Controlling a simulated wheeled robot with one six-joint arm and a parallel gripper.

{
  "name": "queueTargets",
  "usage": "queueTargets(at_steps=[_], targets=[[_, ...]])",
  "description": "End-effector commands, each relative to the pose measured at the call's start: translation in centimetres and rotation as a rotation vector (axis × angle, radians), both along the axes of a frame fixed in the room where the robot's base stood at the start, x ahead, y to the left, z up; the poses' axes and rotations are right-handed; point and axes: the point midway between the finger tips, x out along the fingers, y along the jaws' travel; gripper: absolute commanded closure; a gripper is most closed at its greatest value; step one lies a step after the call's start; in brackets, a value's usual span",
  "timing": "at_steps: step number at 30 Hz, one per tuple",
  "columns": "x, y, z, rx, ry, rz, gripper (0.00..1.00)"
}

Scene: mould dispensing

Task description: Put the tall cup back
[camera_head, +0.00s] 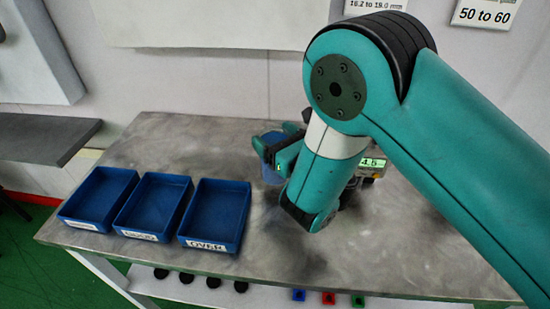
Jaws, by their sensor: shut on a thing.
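My gripper (273,152) is over the back middle of the metal table, right of the blue trays. It is shut on a blue cup (272,138), which shows above and below the fingers. The cup looks about upright. My fingers hide its middle, and I cannot tell whether its base touches the table. My arm covers the area to the right of the cup.
Three open, empty blue trays (239,187) stand on the left of the table (300,262); the right one reads "OVER". A device with a lit display (373,163) reading 4.5 is partly hidden behind my arm. Small black, blue, red and green pieces lie on a lower shelf.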

Motion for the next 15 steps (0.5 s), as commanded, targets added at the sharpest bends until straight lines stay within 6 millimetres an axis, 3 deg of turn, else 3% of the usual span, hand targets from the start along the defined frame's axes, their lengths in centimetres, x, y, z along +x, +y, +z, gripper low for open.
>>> queueTargets(at_steps=[8, 15], targets=[[0.0, 0.0, -3.9, 0.001, -0.001, 0.000, 0.95], [0.0, 0.0, -3.9, 0.001, -0.001, 0.000, 0.95]])
